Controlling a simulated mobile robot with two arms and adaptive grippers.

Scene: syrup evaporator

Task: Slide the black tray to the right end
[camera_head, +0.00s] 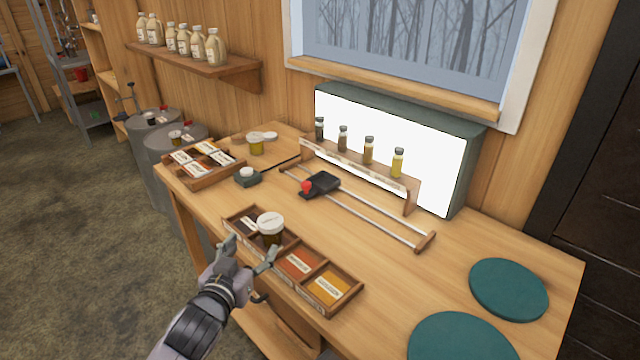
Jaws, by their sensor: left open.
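The black tray (325,183) sits on two metal rails (372,208) near their left end. A red knob (306,187) stands at its left front side. The rails run to a wooden end block (425,242) at the right. My left gripper (251,250) is open, at the front edge of the table, close to a jar with a white lid (270,229). It is well to the front left of the black tray and apart from it. I cannot tell whether its fingers touch the jar. My right gripper is out of view.
A divided wooden box (345,307) with labelled cards lies at the front edge. Several sample bottles (369,150) stand on a rack behind the rails, before a bright light panel (430,165). Two green discs (508,289) lie at the right. The rails right of the tray look clear.

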